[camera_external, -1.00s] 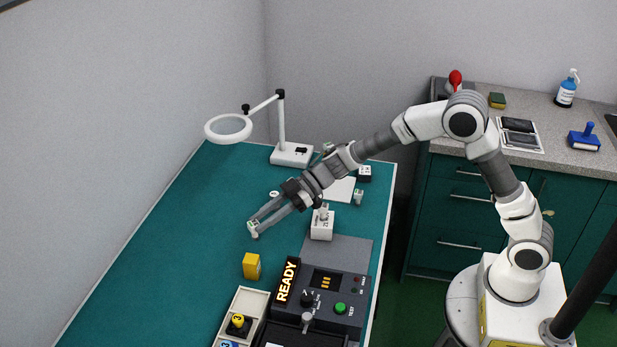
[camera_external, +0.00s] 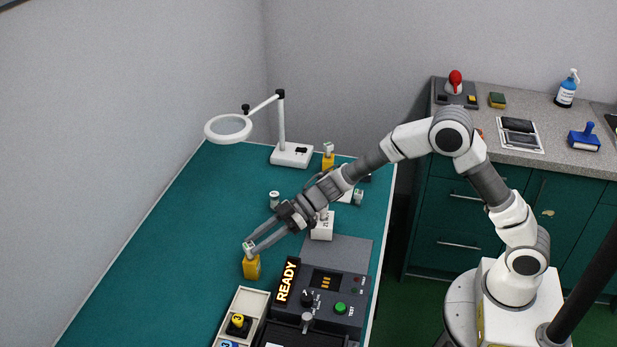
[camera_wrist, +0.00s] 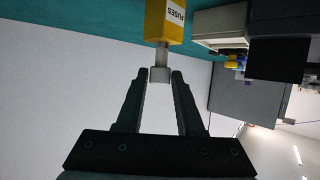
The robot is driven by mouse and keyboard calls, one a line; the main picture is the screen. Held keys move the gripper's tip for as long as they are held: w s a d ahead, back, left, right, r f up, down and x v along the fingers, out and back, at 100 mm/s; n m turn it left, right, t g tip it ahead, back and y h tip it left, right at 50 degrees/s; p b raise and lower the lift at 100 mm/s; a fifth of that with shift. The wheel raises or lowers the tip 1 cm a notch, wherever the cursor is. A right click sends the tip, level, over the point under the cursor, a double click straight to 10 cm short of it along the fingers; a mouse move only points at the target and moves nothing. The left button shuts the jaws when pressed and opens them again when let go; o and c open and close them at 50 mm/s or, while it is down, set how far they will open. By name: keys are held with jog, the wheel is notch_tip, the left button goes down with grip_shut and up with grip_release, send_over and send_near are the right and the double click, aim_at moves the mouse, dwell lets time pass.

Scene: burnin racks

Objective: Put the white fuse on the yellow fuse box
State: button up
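The white fuse (camera_external: 249,247) sits at the top of the box, upright. In the wrist view the fuse (camera_wrist: 160,74) extends from the box, its end between my fingertips. Whether the fuse is fully seated is hard to tell.
A tester with a READY sign (camera_external: 287,281) stands right of the box. A tray (camera_external: 253,301) lies in front. A white block (camera_external: 322,226), small cylinders (camera_external: 274,198) (camera_external: 358,196), another yellow box (camera_external: 328,162) and a magnifier lamp (camera_external: 292,154) are behind. The left bench is clear.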

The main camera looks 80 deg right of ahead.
jog(key=o, duration=0.3)
jog(key=shift+r, duration=0.1)
